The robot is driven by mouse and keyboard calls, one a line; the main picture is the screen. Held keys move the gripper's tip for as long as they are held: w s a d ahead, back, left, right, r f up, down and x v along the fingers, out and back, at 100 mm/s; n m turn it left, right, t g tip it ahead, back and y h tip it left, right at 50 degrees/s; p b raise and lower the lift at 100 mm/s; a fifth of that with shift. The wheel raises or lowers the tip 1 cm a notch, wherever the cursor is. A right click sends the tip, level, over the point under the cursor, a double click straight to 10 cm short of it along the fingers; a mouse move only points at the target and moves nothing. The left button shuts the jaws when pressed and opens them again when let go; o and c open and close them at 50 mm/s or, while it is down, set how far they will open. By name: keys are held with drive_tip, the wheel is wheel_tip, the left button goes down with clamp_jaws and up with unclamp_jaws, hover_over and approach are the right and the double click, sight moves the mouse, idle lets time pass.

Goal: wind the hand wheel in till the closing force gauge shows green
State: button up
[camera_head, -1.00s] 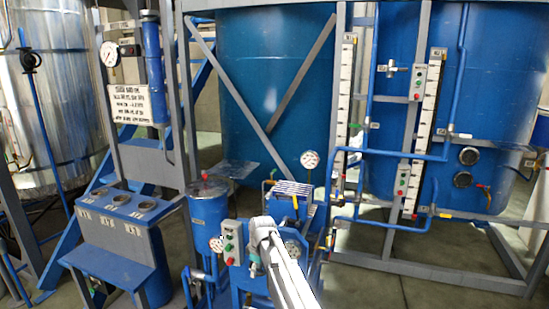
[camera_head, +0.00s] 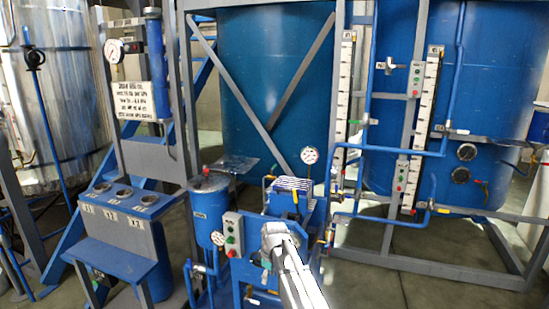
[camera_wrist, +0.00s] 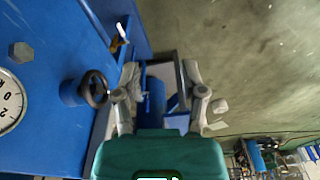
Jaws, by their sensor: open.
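The black hand wheel (camera_wrist: 96,88) shows in the wrist view, on a blue hub standing out from a blue panel (camera_wrist: 50,60). A white gauge (camera_wrist: 10,100) with black numbers is cut off at the left edge; no needle or green band can be made out. My gripper (camera_wrist: 161,85) is open and empty. Its left finger is close beside the wheel in the picture; the wheel is not between the fingers, and I cannot tell if they touch. In the head view my arm covers the front of the blue press (camera_head: 290,203) and the wheel is hidden.
A control box (camera_head: 233,235) with coloured buttons and a blue tank (camera_head: 209,205) stand left of my arm. A round dial (camera_head: 309,156) rises behind the press. A bolt head (camera_wrist: 20,52) sits on the panel. Open floor (camera_wrist: 240,50) lies to the right in the wrist view.

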drive_tip(key=s+d+f+m+b, duration=0.35)
drive_tip(key=s+d, duration=0.25)
drive_tip(key=s, duration=0.2)
drive_tip(key=s+d+f+m+h+b, duration=0.1)
drive_tip(key=s+d+f+m+b, duration=0.1)
drive_tip(key=s+d+m, duration=0.4)
drive_tip(key=s+d+f+m+b, duration=0.3)
drive_tip(key=s+d, duration=0.4)
drive_tip(key=s, duration=0.2)
wheel_tip(320, 180, up, 17)
drive_tip(key=p, duration=1.7)
drive_tip(key=shift+w+f+g, duration=0.15)
drive_tip(key=shift+w+g, duration=0.05)
drive_tip(key=shift+g, duration=0.1)
drive_tip(key=shift+n, duration=0.25)
